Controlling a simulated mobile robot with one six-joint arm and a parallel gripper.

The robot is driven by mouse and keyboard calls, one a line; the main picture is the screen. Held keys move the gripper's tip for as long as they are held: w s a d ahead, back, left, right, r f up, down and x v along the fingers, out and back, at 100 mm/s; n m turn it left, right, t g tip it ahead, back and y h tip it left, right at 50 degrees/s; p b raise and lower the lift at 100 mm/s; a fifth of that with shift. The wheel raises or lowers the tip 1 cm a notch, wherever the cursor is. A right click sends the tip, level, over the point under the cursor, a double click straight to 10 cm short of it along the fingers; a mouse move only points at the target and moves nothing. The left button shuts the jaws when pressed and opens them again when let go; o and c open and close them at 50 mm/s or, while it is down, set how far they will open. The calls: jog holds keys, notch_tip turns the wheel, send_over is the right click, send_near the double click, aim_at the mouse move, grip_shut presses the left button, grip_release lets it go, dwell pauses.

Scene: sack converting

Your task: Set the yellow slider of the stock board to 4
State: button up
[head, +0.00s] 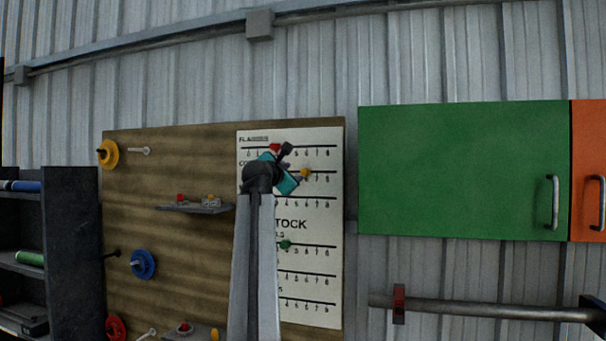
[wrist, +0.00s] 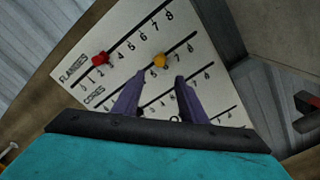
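The white stock board (head: 322,225) hangs at the right of a wooden panel. Its yellow slider (head: 305,172) sits on the cores row, right of the middle, around 5 or 6; the exact number is unclear. In the wrist view the yellow slider (wrist: 160,60) is just beyond the fingertips, roughly in line with the gap between them. My gripper (wrist: 158,82) is open and empty, its two purple fingers apart. In the head view my gripper is in front of the board and hides part of the upper rows.
A red slider (wrist: 100,58) sits low on the flanges row above. A green slider (head: 285,245) is on a lower row. A small shelf (head: 195,208) sticks out from the panel to the left. A green cabinet (head: 455,170) and a grey rail (head: 490,311) are at the right.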

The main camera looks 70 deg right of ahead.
aim_at(303, 172)
jog(key=d+p, duration=0.1)
jog(key=d, duration=0.3)
jog(key=d+p, duration=0.1)
jog(key=d, duration=0.3)
jog(key=d+p, duration=0.2)
jog(key=d, duration=0.2)
jog(key=shift+w+d+r, duration=0.1)
jog(key=shift+w+d, duration=0.1)
jog(key=shift+w, duration=0.15)
jog(key=shift+d, duration=0.65)
grip_shut()
